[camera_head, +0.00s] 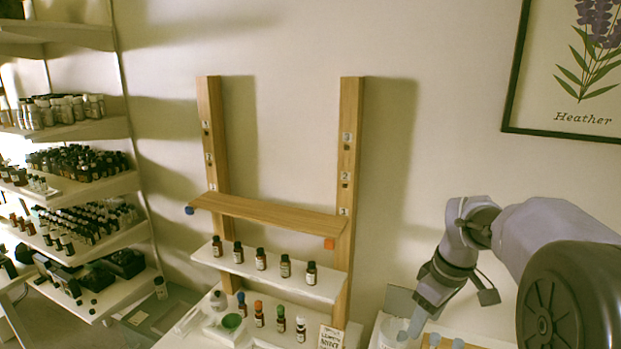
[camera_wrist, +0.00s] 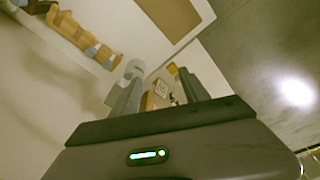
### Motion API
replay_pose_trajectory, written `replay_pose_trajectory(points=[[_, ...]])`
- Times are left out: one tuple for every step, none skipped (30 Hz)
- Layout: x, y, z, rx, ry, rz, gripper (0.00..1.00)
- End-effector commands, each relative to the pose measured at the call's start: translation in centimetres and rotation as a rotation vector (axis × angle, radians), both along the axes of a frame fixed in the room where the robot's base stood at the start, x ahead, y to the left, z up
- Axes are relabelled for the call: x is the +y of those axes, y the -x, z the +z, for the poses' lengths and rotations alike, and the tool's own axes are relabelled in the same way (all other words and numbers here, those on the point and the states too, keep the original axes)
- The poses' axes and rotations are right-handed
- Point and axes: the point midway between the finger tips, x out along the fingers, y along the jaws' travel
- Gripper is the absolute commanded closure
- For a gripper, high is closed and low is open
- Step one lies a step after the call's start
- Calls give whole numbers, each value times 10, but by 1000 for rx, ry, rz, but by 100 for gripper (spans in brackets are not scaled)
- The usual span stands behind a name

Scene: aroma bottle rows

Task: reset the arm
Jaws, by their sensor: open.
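My arm comes in from the right in the head view, bent at the elbow, with its forearm pointing down. My gripper (camera_head: 408,332) hangs low to the right of the wooden rack (camera_head: 210,130), near the bottom edge of the picture. In the wrist view my gripper (camera_wrist: 157,84) shows two grey fingers spread apart, with nothing held between them. Past the fingers are a light surface and small orange and brown items too blurred to name.
The rack has a wooden shelf (camera_head: 268,213) above a white shelf (camera_head: 283,279) with several brown bottles. More bottles with coloured caps and a card (camera_head: 330,338) stand below. Stocked shelves (camera_head: 85,185) fill the left. A framed Heather picture (camera_head: 570,120) hangs upper right.

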Motion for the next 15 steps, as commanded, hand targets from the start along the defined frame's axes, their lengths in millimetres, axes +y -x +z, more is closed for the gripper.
replay_pose_trajectory(points=[[11, 12, -9, -18, -7, -46, 47], [18, 20, -10, -29, -15, -84, 47], [27, 32, -12, -45, -25, -136, 47], [34, 42, -14, -55, -36, -178, 47], [42, 52, -17, -67, -47, -220, 47], [52, 68, -23, -85, -66, -285, 47], [61, 82, -29, -99, -83, -335, 47], [69, 97, -37, -114, -103, -391, 47], [81, 119, -51, -133, -136, -471, 47], [90, 137, -63, -148, -164, -535, 47], [98, 155, -77, -162, -195, -600, 47], [108, 178, -96, -176, -240, -684, 47], [114, 193, -110, -184, -271, -742, 47], [118, 207, -122, -190, -303, -795, 47], [123, 221, -136, -195, -338, -853, 47]])
